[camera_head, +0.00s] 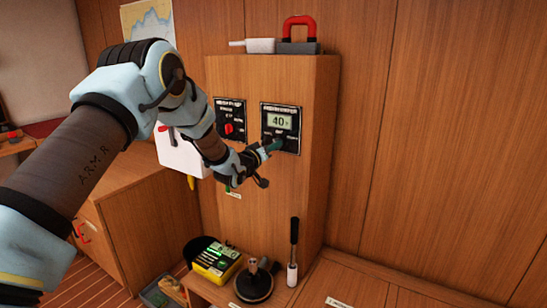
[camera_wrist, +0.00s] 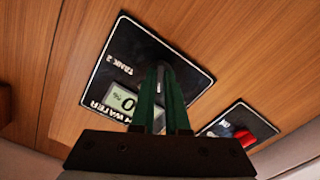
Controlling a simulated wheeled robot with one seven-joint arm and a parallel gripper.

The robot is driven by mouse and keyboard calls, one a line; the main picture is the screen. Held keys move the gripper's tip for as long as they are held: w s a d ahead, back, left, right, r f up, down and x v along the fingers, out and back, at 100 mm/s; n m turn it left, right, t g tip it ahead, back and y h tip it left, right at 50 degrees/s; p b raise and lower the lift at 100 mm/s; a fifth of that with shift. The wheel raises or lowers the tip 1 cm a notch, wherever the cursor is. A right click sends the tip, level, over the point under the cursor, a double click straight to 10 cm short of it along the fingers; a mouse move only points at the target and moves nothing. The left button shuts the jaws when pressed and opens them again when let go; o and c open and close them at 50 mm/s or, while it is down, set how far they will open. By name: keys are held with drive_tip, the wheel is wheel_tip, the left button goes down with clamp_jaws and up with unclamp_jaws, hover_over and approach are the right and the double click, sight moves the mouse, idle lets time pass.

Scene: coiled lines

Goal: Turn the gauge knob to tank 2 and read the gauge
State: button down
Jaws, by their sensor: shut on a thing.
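The gauge panel (camera_head: 281,111) is a black plate on the wooden cabinet front. Its lit display (camera_head: 279,121) reads 40 in the head view. In the wrist view the panel (camera_wrist: 192,75) shows the label "TANK 2", and the display (camera_wrist: 122,101) is partly covered, with a 0 visible. My gripper (camera_head: 272,146) reaches the lower part of the panel. Its green fingers (camera_wrist: 164,85) are shut on the gauge knob (camera_wrist: 160,78), which is mostly hidden between them. I cannot tell which mark the knob points to.
A second black panel with a red knob (camera_head: 229,128) is just left of the gauge; that knob also shows in the wrist view (camera_wrist: 245,138). A red-handled item (camera_head: 299,30) stands on the cabinet top. A yellow box (camera_head: 217,259) and a black round-based item (camera_head: 254,284) sit below.

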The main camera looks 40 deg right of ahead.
drive_tip(key=shift+w+m+b, duration=0.1)
drive_tip(key=shift+m+b, duration=7.4)
drive_tip(key=shift+b, duration=2.95)
drive_tip(key=c, duration=0.9)
unclamp_jaws()
